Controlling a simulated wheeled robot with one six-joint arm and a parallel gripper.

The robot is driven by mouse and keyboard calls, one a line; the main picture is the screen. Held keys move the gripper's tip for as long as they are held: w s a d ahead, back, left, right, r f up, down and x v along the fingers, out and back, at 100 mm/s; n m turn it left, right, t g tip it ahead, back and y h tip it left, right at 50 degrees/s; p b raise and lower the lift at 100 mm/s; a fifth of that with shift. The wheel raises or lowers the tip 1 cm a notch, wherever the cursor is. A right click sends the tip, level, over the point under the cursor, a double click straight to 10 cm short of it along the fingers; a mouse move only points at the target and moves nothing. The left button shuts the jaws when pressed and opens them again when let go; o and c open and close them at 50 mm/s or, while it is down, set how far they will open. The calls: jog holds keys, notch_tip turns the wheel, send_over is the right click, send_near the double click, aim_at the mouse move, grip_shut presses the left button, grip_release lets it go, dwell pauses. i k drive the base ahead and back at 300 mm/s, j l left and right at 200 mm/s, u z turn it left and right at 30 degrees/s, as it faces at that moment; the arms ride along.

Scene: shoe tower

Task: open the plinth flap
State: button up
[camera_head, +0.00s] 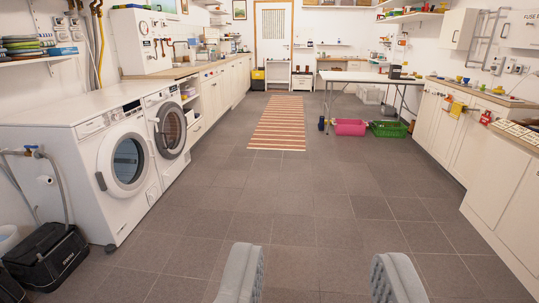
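My gripper (318,262) shows at the bottom of the view. Its two grey ribbed fingers are wide apart, with only grey floor tiles visible between them, so it is open and empty. I cannot pick out a plinth flap. The base cabinets on the left (222,88) run along the wall, and their low plinth is too small and far off to make out. White base cabinets (462,125) also stand along the right wall. No flap is distinguishable at their foot.
Two white front-loading washing machines (128,155) stand on the left. A black box (50,258) sits at the lower left. A striped rug (278,122) lies ahead. The middle floor is clear.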

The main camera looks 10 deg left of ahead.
aim_at(175, 170)
jog(key=i, duration=1.7)
jog(key=i+u, duration=0.2)
jog(key=i, duration=0.65)
jog(key=i+l+u, duration=0.2)
jog(key=i, duration=0.6)
jog(key=i+u, duration=0.35)
jog(key=i+l+u, duration=0.15)
jog(key=i+u, duration=0.2)
jog(key=i, duration=0.25)
jog(key=i+l+u, duration=0.25)
jog(key=i+u, duration=0.15)
jog(key=i, duration=0.05)
